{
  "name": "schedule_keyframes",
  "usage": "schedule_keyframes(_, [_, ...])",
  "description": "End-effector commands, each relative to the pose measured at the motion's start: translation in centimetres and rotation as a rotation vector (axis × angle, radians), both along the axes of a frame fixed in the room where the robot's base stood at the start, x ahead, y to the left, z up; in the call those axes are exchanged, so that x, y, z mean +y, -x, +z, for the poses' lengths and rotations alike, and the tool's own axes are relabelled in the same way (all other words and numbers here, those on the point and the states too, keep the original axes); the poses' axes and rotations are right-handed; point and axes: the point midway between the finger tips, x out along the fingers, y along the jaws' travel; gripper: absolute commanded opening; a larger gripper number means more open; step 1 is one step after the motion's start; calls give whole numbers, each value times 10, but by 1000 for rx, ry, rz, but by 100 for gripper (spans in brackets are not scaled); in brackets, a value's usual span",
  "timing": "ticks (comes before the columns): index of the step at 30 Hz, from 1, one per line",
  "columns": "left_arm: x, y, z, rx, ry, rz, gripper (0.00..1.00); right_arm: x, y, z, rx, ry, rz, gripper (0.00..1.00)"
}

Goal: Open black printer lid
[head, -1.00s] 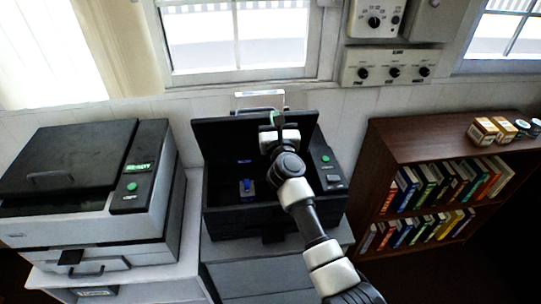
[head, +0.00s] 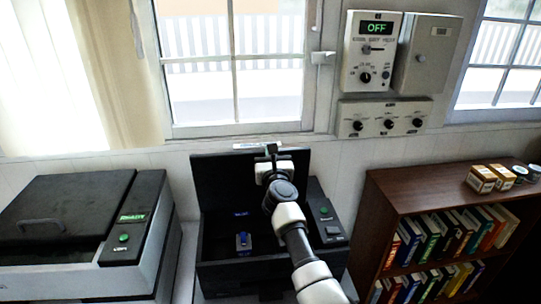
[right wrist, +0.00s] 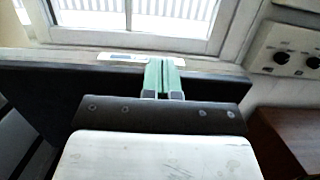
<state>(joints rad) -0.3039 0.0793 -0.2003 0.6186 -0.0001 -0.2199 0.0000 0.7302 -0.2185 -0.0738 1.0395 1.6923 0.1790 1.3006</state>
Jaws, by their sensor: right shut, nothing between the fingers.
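The black printer (head: 222,272) stands in the middle of the head view. Its lid (head: 215,180) is raised and stands steeply at the back, so the dark inside shows, with a small blue part (head: 243,240) in it. My right gripper (head: 272,151) is at the lid's top edge, with its arm reaching over the open printer. In the right wrist view the green fingers (right wrist: 164,66) are together and empty, close to the top edge of the lid (right wrist: 45,85). I cannot tell whether they touch it. My left gripper is not in view.
A second printer (head: 60,215) with a closed dark lid and a READY display stands at the left. A wooden bookshelf (head: 385,190) stands at the right. The wall and window (head: 235,75) are close behind the raised lid, with control boxes (head: 368,55) on the wall.

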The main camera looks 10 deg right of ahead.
Motion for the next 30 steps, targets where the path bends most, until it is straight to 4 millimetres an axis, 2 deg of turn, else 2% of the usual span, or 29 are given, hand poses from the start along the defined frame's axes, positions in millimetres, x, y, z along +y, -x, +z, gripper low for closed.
schedule_keyframes(5, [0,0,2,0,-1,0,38,-1,0,7,-7,0,-1,0])
schedule_keyframes(8, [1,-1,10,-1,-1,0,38,-1,0,16,-8,-1,-1,0])
schedule_keyframes(15, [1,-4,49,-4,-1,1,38,0,3,58,-8,-2,-1,0])
schedule_keyframes(20, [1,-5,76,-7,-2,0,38,-19,17,65,-4,1,-1,0])
schedule_keyframes(25, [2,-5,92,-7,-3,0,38,-39,33,77,-4,6,-1,0])
schedule_keyframes(27, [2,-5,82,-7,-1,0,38,-49,38,77,-12,7,-6,0])
schedule_keyframes(30, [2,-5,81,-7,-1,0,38,-56,46,83,-8,9,-3,0])
